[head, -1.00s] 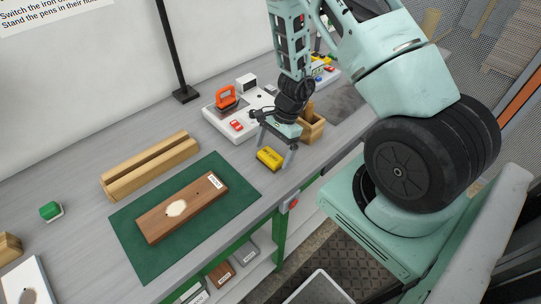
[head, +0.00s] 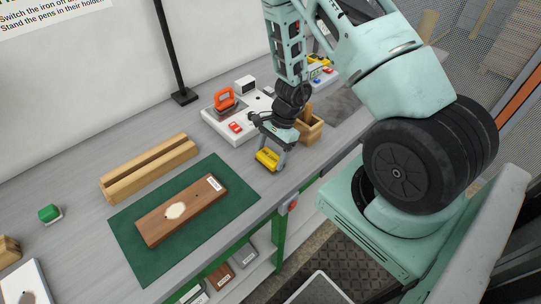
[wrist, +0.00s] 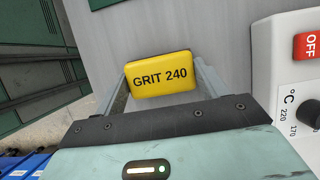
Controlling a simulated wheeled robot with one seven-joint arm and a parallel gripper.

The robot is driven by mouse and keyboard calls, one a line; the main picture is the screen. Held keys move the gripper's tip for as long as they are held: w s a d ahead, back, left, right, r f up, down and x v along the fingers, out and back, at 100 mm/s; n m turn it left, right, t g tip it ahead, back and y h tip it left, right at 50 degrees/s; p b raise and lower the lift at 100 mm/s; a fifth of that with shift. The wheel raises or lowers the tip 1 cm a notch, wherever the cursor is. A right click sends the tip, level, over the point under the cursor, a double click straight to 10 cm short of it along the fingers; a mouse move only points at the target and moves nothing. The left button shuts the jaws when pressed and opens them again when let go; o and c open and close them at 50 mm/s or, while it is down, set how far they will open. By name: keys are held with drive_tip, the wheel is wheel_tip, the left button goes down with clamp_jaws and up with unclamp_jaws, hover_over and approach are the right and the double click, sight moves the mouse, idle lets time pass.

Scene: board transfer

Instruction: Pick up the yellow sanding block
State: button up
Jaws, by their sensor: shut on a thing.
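The yellow sanding block (head: 268,158) is on the grey workbench, just right of the green mat, in the head view. In the wrist view the yellow block (wrist: 160,73) shows its top with the label "GRIT 240". My gripper (head: 271,162) is lowered over it with one finger at each end. In the wrist view the fingers touch both ends of the block, and the gripper is shut on it. I cannot tell any gap between the block and the bench.
The green mat (head: 150,262) holds a brown board (head: 160,228) with a pale patch. A white station (head: 212,128) with an orange-handled tool (head: 225,99) stands behind my gripper. A wooden box (head: 311,132) is close on the right. The bench's front edge is near.

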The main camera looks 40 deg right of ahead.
sight(271, 155)
wheel_tip(271, 155, up, 10)
drive_tip(key=shift+f+b, duration=0.2)
drive_tip(key=shift+b, duration=0.4)
